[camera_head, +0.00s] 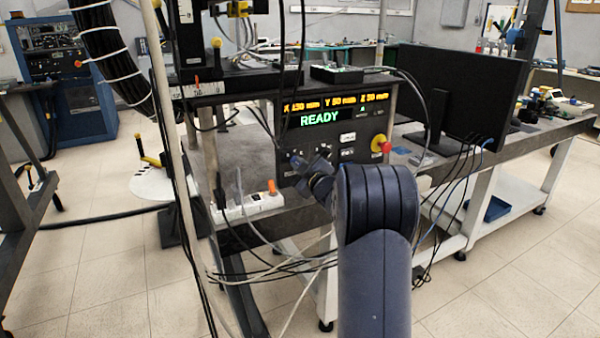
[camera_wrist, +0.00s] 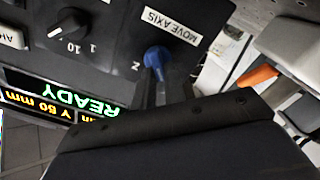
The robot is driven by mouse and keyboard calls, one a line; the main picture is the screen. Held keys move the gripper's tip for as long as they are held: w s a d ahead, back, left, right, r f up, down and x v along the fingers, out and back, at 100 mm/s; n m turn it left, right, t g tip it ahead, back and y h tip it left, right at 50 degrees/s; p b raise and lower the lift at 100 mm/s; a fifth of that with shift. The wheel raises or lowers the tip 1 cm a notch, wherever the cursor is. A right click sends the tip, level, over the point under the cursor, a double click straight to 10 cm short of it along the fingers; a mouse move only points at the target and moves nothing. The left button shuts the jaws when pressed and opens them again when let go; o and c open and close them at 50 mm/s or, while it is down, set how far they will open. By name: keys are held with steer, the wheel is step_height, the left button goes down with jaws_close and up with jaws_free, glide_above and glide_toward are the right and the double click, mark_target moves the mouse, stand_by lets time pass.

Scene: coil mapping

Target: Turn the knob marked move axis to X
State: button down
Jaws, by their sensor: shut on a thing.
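The wrist view shows the control panel (camera_wrist: 115,40) upside down. On it a blue knob (camera_wrist: 157,55) sits beside a white label (camera_wrist: 160,22) reading MOVE AXIS. In the head view my gripper (camera_head: 309,172) is at the lower left of the panel (camera_head: 352,128) and hides the knob. The panel's display (camera_head: 320,118) reads READY under axis values in mm.
A black knob (camera_wrist: 67,27) with marks 1 and 10 is nearby. A red button (camera_head: 380,143) is on the panel's right. A white power strip (camera_head: 250,205) with an orange switch (camera_head: 271,187) lies left of my gripper. Loose cables hang below. A monitor (camera_head: 460,92) stands at right.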

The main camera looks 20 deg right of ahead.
steer(key=shift+n, duration=0.4)
steer(key=c, duration=1.5)
jaws_free()
steer(key=shift+o, duration=0.2)
steer(key=s, duration=1)
steer(key=shift+s+d, duration=0.15)
steer(key=shift+s, duration=0.25)
steer(key=w, duration=1.1)
steer(key=shift+s, duration=0.1)
